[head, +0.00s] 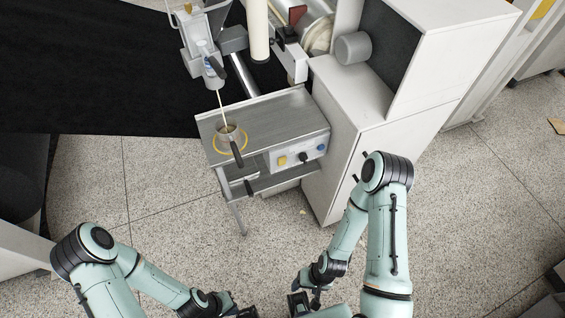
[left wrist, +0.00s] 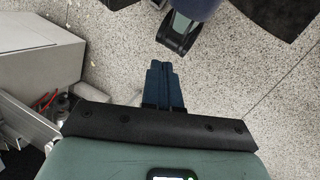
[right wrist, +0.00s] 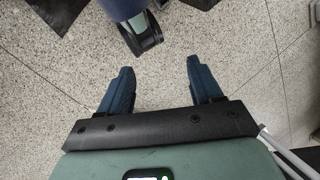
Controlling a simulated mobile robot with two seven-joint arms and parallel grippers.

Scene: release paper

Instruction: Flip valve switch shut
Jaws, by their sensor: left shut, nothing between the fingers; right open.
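A grey dispenser (head: 196,48) with a spout hangs at the upper left of the head view. A dark lever (head: 216,66) shows beside its spout; I take it for the valve switch but cannot tell its position clearly. A thin pale stream (head: 221,104) runs from the spout to a small metal pot (head: 229,131) with a black handle. My left gripper (head: 247,312) is low in the head view, far from the valve; its fingers are together and empty in the left wrist view (left wrist: 165,84). My right gripper (head: 299,302) is also low; its fingers are apart and empty in the right wrist view (right wrist: 160,82).
The pot stands on a metal table (head: 286,111) with a yellow ring around the pot's place. A control panel (head: 299,156) with knobs is on its front. A white cabinet (head: 345,118) stands at its right. Open speckled floor (head: 180,205) lies between me and the table.

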